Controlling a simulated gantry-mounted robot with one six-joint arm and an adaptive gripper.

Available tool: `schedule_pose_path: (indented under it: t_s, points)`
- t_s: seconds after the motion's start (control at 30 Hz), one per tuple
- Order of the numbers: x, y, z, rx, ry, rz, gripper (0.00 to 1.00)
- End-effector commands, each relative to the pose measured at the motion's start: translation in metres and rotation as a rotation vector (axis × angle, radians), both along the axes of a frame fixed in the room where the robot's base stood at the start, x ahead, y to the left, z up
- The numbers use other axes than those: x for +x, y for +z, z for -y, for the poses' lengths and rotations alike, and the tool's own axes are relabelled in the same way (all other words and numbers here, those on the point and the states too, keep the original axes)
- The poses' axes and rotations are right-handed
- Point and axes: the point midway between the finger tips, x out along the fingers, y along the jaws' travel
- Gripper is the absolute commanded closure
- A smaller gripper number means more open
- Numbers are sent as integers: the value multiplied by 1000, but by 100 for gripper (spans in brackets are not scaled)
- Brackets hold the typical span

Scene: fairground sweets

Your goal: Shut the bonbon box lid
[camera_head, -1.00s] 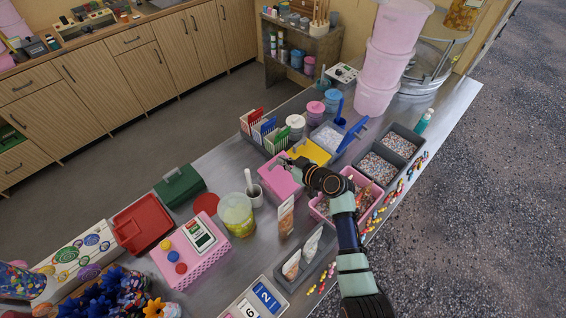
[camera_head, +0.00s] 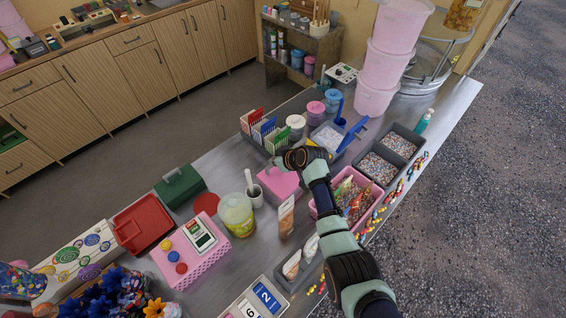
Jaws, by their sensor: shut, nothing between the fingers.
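A pink box (camera_head: 279,184) stands on the metal counter, left of my arm; I take it for the bonbon box. A flat pink surface shows on it, and its far edge is partly behind my gripper. I cannot tell how far its lid is open or shut. My gripper (camera_head: 278,161) is shut and empty at the far left edge of the pink box. I cannot tell whether it touches the box.
Card racks (camera_head: 262,130) stand just behind my gripper. A pink crate of bagged sweets (camera_head: 318,208) is right of my arm. Loose sweets line the counter's right edge.

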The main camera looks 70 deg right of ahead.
Motion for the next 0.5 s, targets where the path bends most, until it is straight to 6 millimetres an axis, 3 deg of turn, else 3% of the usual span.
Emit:
schedule_pose_path:
  t_s: [0.33,0.5]
  points:
    - [-1,-1,-1,4,0,-6,100]
    - [1,28,-2,1,4,-5,100]
